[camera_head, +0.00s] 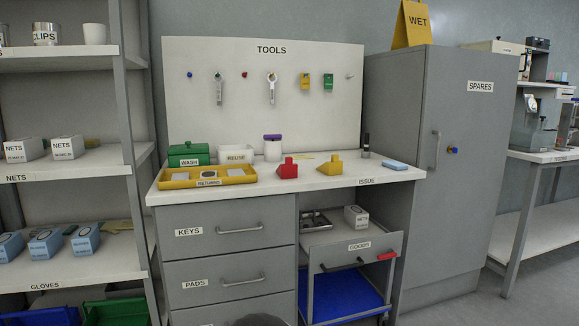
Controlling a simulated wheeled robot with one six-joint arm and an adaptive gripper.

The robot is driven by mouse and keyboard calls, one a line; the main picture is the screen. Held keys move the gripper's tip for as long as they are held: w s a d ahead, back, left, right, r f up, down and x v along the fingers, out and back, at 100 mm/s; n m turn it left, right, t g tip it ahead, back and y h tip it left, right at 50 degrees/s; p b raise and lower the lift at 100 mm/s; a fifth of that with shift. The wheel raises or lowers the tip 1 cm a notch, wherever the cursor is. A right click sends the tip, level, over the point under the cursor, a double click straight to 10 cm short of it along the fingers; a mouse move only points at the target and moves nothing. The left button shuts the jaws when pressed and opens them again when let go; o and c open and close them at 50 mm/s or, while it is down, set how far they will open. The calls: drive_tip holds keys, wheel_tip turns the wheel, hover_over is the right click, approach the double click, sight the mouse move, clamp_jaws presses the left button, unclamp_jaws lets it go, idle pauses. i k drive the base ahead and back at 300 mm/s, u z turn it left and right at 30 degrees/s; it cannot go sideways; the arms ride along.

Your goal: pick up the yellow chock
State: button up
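The yellow chock (330,165) sits on the white worktop, a wedge-like block with a raised top. It stands to the right of a similar red chock (288,169), with a small gap between them. Nothing covers the yellow chock. My gripper is not seen; only a dark rounded shape, which I cannot identify for certain, shows at the bottom edge of the view.
On the worktop (340,183) stand a yellow returns tray (208,184), a green wash box (189,154), a white reuse bin (236,155), a purple-lidded jar (272,149) and a blue block (395,165). A grey cabinet (440,200) stands right.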

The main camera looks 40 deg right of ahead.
sight(335, 166)
drive_tip(key=i, duration=0.65)
drive_tip(key=z, duration=0.75)
drive_tip(key=i, duration=0.6)
drive_tip(key=z, duration=0.6)
